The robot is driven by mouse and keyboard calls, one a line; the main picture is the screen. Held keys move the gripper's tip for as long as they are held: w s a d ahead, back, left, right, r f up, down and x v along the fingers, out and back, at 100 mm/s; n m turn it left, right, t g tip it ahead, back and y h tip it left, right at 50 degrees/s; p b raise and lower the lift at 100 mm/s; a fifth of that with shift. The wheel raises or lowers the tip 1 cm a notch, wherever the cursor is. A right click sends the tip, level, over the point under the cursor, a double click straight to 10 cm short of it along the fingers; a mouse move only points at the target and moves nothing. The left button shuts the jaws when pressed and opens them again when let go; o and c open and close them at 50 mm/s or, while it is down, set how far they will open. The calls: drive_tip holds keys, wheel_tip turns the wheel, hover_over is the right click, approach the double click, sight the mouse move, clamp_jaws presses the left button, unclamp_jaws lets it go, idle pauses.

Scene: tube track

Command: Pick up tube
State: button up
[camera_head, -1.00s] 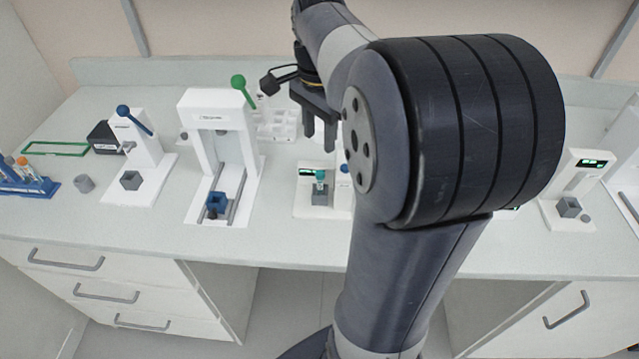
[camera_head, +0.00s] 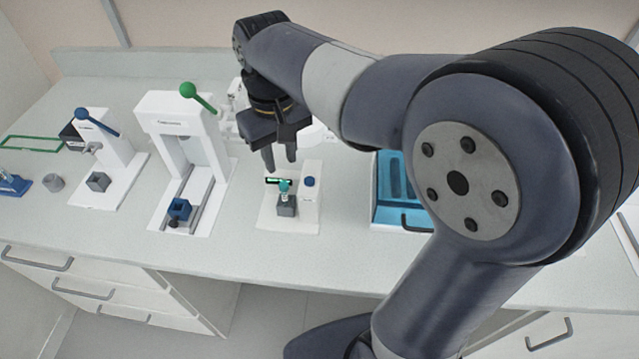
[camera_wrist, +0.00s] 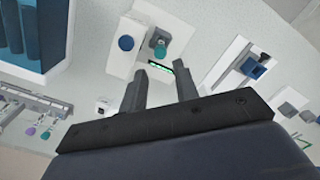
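A tube with a teal cap (camera_head: 284,186) stands upright in a grey block on a small white device (camera_head: 303,220) with a lit display and a blue knob. In the wrist view the teal cap (camera_wrist: 160,52) shows beyond my fingertips, near the blue knob (camera_wrist: 126,43). My gripper (camera_head: 281,165) points down above and behind the tube in the head view, apart from it. Its two fingers are spread with nothing between them, and the wrist view shows the same gap between the fingertips (camera_wrist: 161,70).
Left of the device stand a white press with a green-knobbed lever (camera_head: 188,90) and one with a blue-knobbed lever (camera_head: 82,114). A blue tray (camera_head: 378,216) lies to the right. A rack with several colored tubes (camera_wrist: 32,108) shows in the wrist view.

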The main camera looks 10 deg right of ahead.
sight(284, 185)
drive_tip(key=shift+a+f+n, duration=0.1)
drive_tip(key=shift+f+n, duration=0.15)
drive_tip(key=shift+n, duration=0.05)
wheel_tip(284, 185, down, 10)
drive_tip(key=shift+w+f, duration=0.15)
drive_tip(key=c, duration=0.6)
wheel_tip(284, 185, up, 10)
drive_tip(key=shift+r, duration=0.1)
idle(0.5)
